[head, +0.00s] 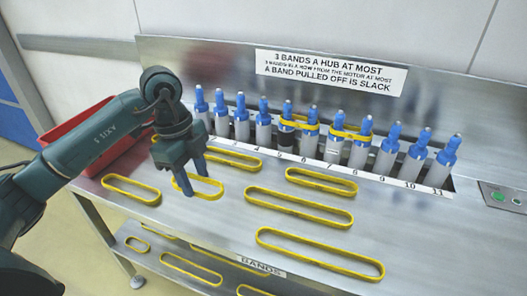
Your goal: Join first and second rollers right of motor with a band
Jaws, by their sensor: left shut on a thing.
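My left gripper (190,190) points down at the table's left part, shut on a yellow band (210,196), a short loop around its fingertips. A row of upright grey rollers with blue tops stands behind, with numbers in front. The roller with a black ring at number 5 (286,127) looks like the motor. The first roller to its right (308,142) stands at number 6, the second (334,148) at number 7. One yellow band (300,124) spans the tops of 5 and 6. Another (350,134) spans 7 and 8. My right gripper is not in view.
Several yellow bands of different lengths lie on the metal table, including a long one (320,253) at the front. A red bin (90,150) stands at left behind my arm. A sign (330,72) limits bands per hub. A lower shelf (150,250) holds more bands.

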